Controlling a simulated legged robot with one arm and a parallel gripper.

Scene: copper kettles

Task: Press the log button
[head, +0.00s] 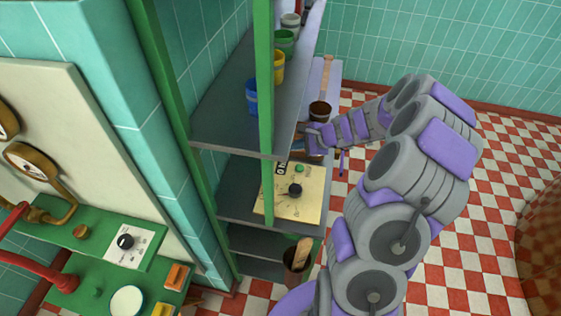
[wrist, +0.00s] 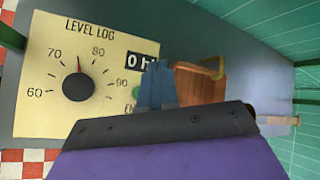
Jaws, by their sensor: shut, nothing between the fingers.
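The cream level log panel (wrist: 100,40) lies on the shelf in the wrist view, with a black dial knob (wrist: 77,86), its pointer between 70 and 80. Its green button (wrist: 136,92) is at the panel's right side, partly hidden by my gripper (wrist: 158,66). The fingers are shut and empty, just right of the button; I cannot tell whether they touch it. In the head view the panel (head: 275,205), knob (head: 295,190) and green button (head: 299,168) show on the middle shelf. My gripper (head: 294,144) is above and behind the button there.
A brown wooden container (wrist: 202,78) stands just right of my fingers. The upper shelf (head: 225,115) holds coloured cups, and a green post (head: 265,90) stands in front. A pot (head: 296,262) with a wooden handle is below. Open checkered floor (head: 450,275) lies to the right.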

